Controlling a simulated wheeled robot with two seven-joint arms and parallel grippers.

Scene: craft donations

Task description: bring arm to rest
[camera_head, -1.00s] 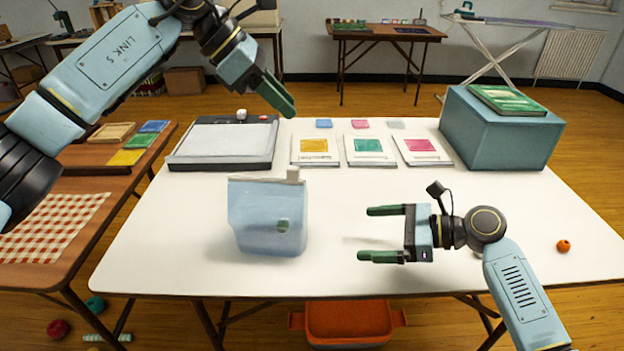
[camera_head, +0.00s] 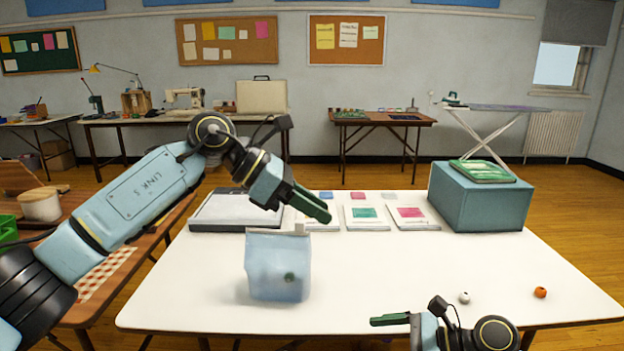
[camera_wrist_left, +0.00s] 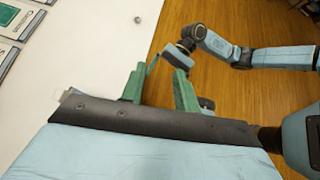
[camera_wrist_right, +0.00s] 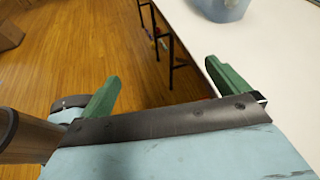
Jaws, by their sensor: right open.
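My left gripper (camera_head: 324,206) hangs in the air over the table, above and right of a pale blue translucent bag-like container (camera_head: 272,268). Its fingers are a little apart with nothing seen between them; they also show in the left wrist view (camera_wrist_left: 160,82). My right gripper is wide open and empty in the right wrist view (camera_wrist_right: 160,74), by the table's edge. In the head view only one of its fingers (camera_head: 388,320) shows fully, at the bottom edge.
A white bead (camera_head: 464,297) and an orange bead (camera_head: 540,292) lie at the right. The middle is clear.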

